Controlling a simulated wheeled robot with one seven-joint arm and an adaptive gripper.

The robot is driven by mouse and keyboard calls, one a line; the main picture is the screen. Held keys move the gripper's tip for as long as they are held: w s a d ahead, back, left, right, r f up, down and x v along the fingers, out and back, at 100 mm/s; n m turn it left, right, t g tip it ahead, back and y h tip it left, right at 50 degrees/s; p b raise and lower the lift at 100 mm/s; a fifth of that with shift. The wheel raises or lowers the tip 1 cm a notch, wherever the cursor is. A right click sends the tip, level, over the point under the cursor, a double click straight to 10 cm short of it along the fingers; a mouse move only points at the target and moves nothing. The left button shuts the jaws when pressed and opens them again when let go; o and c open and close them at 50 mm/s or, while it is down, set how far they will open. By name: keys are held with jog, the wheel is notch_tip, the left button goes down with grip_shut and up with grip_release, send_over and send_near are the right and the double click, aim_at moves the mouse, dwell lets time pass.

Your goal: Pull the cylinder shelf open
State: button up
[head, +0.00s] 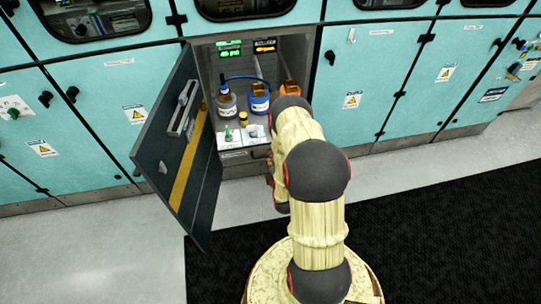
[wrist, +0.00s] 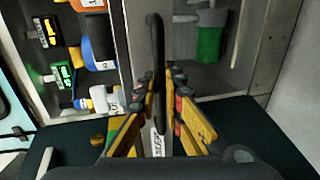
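The open cabinet holds a pale shelf (head: 237,156) carrying bottles. In the wrist view, which is turned sideways, a long black bar handle (wrist: 157,45) runs along the shelf front. A green cylinder (wrist: 209,45) with grey fittings stands in the compartment on the other side of the handle. My gripper (wrist: 160,88) has its yellow, dark-tipped fingers apart, one set on each side of the handle. Gaps seem to show between fingers and bar; contact cannot be told. In the head view my arm hides the gripper and most of the handle.
The dark cabinet door (head: 180,145) stands swung open at the left. Bottles (head: 227,102) and an orange-capped blue-labelled bottle (head: 259,98) stand on the shelf. Teal cabinets (head: 370,75) line the wall. A black mat (head: 440,215) covers the floor at the right.

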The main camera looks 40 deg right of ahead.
jog(key=o, duration=0.4)
jog(key=v, duration=1.2)
jog(key=shift+f, duration=0.1)
dwell(0.4)
